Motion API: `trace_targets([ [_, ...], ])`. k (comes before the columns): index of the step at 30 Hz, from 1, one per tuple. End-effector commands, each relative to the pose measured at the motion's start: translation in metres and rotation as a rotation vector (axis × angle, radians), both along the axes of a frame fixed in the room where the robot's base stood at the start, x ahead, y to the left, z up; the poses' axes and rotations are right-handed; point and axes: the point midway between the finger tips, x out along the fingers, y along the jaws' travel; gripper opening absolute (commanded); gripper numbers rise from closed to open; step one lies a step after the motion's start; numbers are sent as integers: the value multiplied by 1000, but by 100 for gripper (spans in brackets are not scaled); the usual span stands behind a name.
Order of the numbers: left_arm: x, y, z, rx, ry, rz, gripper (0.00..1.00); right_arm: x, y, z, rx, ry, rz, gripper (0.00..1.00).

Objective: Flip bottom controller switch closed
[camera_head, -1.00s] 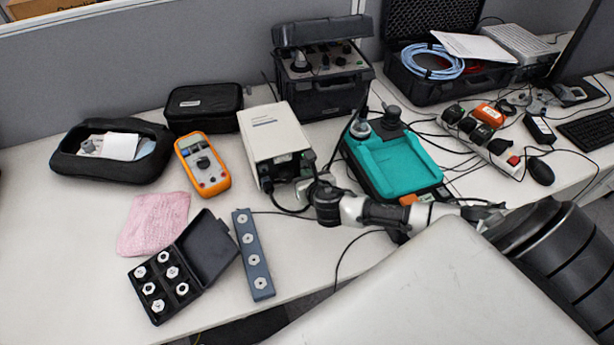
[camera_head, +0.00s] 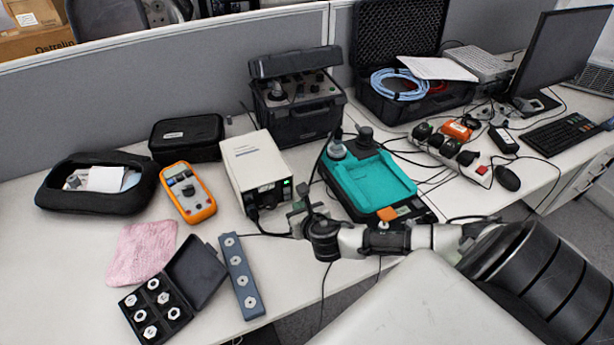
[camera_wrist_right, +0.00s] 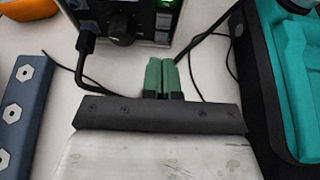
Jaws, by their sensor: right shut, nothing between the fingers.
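The controller is a white box (camera_head: 255,160) near the middle of the table in the head view. A green light (camera_head: 287,183) shows on its front panel. In the right wrist view its dark front panel (camera_wrist_right: 135,14) fills the top, with a round knob, a plugged cable and small dark switch-like parts (camera_wrist_right: 163,20) on the right. The bottom switch's position is too small to tell. My right gripper (camera_wrist_right: 162,68) has green fingertips, shut together and empty, just in front of the panel's lower right. It also shows in the head view (camera_head: 299,213). My left gripper is not in view.
A teal-topped device (camera_head: 375,182) stands close right of my right gripper. A blue bar with nuts (camera_head: 240,276) lies to the left. An orange multimeter (camera_head: 188,192) is left of the controller. Cables run around the controller's front.

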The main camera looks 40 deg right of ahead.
Motion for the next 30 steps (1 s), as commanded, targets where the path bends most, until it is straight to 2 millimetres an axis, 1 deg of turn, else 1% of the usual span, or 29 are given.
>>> trace_targets([
  [1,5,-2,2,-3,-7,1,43,-8,2,6,-1,1,3,0],
  [6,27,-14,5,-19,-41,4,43,-30,8,24,1,2,3,0],
  [8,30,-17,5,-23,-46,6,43,-36,9,28,1,2,3,0],
  [12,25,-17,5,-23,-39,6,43,-44,11,35,1,2,1,0],
  [15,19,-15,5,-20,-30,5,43,-46,11,37,0,2,0,0],
  [18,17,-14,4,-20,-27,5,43,-46,11,37,0,2,0,0],
  [30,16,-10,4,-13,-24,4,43,-46,11,37,1,2,1,0],
])
